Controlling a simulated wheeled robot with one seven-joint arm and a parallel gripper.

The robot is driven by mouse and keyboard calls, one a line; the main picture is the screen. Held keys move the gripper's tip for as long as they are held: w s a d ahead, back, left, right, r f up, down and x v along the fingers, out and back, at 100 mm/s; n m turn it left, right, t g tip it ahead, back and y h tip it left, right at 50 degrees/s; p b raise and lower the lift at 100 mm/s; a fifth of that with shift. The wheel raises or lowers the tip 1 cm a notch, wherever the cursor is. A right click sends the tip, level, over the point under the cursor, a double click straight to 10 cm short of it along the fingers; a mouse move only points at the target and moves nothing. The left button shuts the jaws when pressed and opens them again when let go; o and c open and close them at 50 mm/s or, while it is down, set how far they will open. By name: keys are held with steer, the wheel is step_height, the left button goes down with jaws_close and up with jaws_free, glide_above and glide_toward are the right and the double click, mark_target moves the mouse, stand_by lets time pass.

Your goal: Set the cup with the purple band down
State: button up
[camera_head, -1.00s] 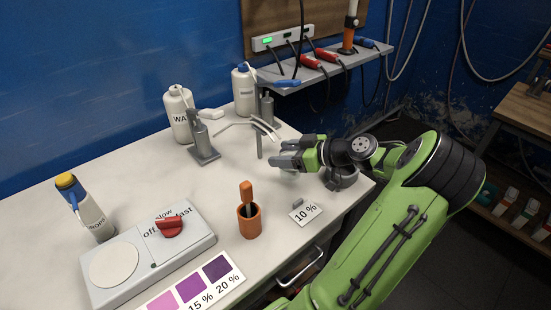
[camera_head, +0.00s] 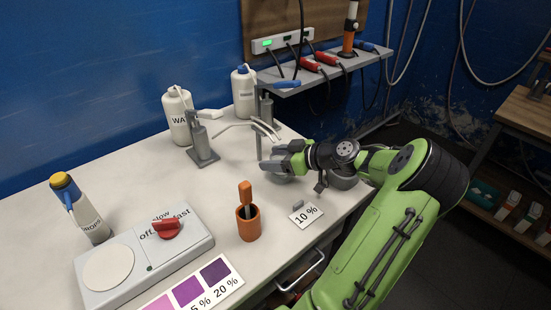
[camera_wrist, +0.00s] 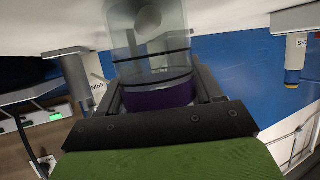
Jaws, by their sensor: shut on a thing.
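My gripper (camera_head: 268,168) is shut on the cup with the purple band, at the back right of the table. In the wrist view the clear cup (camera_wrist: 150,45) sits between the two fingers, with its purple band (camera_wrist: 158,96) close to the palm and dark lines on the glass. In the head view my gripper and arm hide most or all of the cup. I cannot tell whether its base touches the table (camera_head: 140,190).
A metal stand (camera_head: 257,140) with curved arms is right behind my gripper. A dispenser (camera_head: 201,145) and white bottles (camera_head: 178,118) stand left of it. The middle left is clear.

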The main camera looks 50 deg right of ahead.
steer(key=o, duration=1.2)
steer(key=shift+f, duration=0.1)
steer(key=shift+s+d+r+p, duration=0.1)
steer(key=shift+s+r+p, duration=0.1)
steer(key=shift+r+p, duration=0.1)
steer(key=p+v, duration=0.3)
steer(key=v, duration=0.8)
steer(key=shift+s, duration=0.3)
steer(key=shift+r, duration=0.1)
